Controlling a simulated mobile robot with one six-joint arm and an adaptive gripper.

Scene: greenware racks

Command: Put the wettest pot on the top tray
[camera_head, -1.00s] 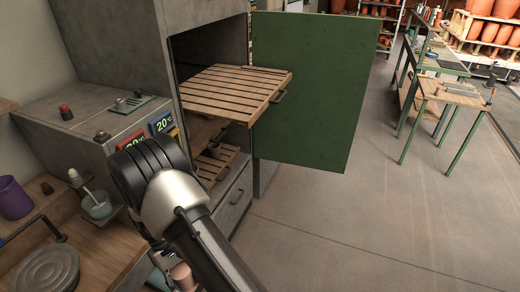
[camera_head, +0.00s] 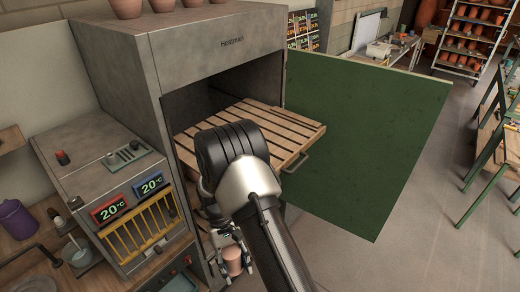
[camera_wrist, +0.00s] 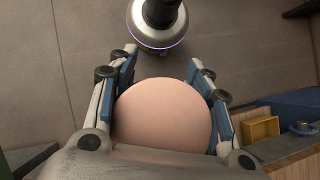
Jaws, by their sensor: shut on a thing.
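My gripper (camera_wrist: 170,95) is shut on a pale terracotta pot (camera_wrist: 162,118), with a blue-padded finger on each side of it in the wrist view. In the head view the held pot (camera_head: 234,260) shows low beneath my arm, in front of the cabinet and below tray height. The slatted wooden top tray (camera_head: 285,122) is pulled partway out of the open grey cabinet and its visible slats are bare. My arm hides part of its near left side. How wet the held pot is cannot be told from these frames.
The green cabinet door (camera_head: 360,140) stands open at the right of the tray. A control box (camera_head: 125,185) with two 20°C displays is at the left. Several pots (camera_head: 163,5) stand on the cabinet top. Open floor lies at the right.

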